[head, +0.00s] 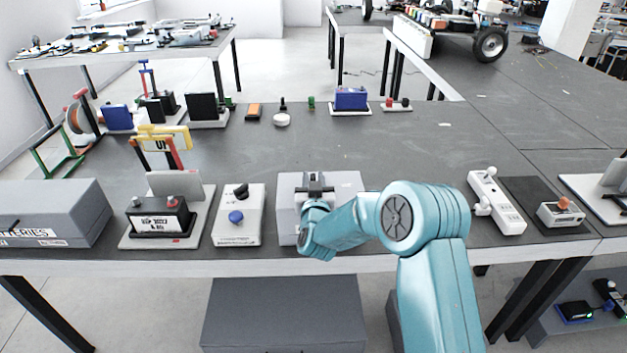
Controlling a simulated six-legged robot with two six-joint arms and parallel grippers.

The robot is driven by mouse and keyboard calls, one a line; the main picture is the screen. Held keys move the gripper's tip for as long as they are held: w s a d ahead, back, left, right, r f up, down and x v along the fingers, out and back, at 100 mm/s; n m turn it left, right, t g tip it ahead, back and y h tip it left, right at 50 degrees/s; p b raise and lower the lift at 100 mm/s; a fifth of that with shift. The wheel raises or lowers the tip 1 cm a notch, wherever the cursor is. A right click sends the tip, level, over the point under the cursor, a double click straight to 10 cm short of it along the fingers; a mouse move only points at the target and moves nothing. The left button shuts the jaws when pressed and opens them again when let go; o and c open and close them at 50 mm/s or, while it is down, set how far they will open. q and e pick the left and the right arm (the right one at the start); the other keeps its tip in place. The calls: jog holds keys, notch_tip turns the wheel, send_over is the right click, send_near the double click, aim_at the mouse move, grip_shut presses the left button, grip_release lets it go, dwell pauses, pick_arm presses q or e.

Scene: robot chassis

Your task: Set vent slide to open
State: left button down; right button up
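My teal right arm reaches in from the bottom right. My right gripper (315,190) is over a light grey box (346,184) near the front edge of the table. The gripper's fingers look small and dark there, and I cannot tell whether they are open or shut, or whether they touch anything. The wrist and forearm hide much of the box's front and right side. No vent slide can be made out clearly; the top of this box is partly covered by the gripper. My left gripper is not in view.
Left of the box stands a white panel with a blue button (236,217) and a black knob. Further left is a battery unit (160,222) on a plate. A white power strip (497,203) lies to the right. The table's middle (400,150) is clear.

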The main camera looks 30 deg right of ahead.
aim_at(329, 180)
grip_shut()
jog(key=s+d+b, duration=0.2)
jog(key=d, duration=0.1)
jog(key=shift+d+f, duration=0.1)
jog(key=shift+d, duration=0.1)
jog(key=shift+s+d, duration=0.15)
jog(key=shift+d, duration=0.05)
jog(key=shift+a, duration=0.1)
jog(key=shift+o, duration=1.8)
grip_release()
